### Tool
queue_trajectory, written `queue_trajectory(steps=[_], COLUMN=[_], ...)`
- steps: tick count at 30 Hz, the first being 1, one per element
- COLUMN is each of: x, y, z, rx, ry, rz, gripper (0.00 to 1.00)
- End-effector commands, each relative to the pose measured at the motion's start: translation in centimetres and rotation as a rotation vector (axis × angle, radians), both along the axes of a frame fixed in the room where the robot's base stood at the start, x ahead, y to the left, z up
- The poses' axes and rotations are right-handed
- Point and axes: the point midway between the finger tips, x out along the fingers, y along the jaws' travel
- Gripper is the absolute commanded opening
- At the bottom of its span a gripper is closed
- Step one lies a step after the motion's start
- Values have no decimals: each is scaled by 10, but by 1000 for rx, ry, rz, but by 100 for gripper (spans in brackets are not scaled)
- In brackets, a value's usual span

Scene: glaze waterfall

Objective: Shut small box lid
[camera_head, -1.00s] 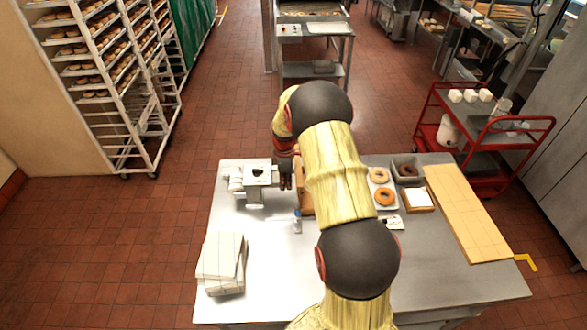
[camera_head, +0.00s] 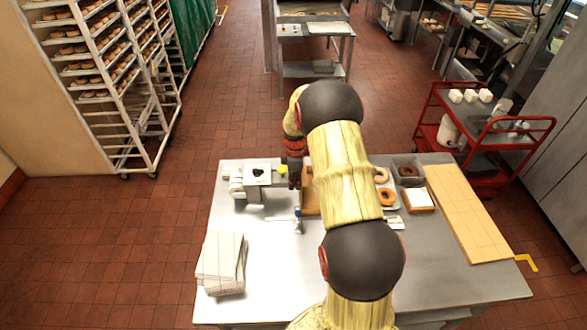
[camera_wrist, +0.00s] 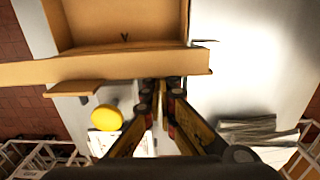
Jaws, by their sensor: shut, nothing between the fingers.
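The small box is tan cardboard. In the wrist view its hollow inside (camera_wrist: 125,22) is uncovered at the top, and a long tan panel (camera_wrist: 110,68) runs across its near side. I cannot tell whether this panel is the lid or a wall. In the head view only a brown strip of the box (camera_head: 311,197) shows beside my arm, which hides the rest. My gripper (camera_wrist: 160,90) is shut and empty, with its fingertips close to the panel's near edge. I cannot tell if they touch. In the head view my gripper (camera_head: 294,181) is left of the box.
A white machine (camera_head: 250,176) stands left of my gripper, with a yellow round part (camera_wrist: 107,118) close by. A small bottle (camera_head: 298,226) stands in front. Doughnuts (camera_head: 387,197) and a wooden board (camera_head: 468,215) lie right.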

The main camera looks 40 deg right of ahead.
Motion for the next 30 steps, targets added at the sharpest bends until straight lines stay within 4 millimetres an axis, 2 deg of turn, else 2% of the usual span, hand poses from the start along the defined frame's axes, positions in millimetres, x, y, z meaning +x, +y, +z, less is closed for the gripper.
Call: queue_trajectory(steps=[30], x=[-28], y=[-37], z=[0], rx=[0], ry=[0], rz=[-2], gripper=[0])
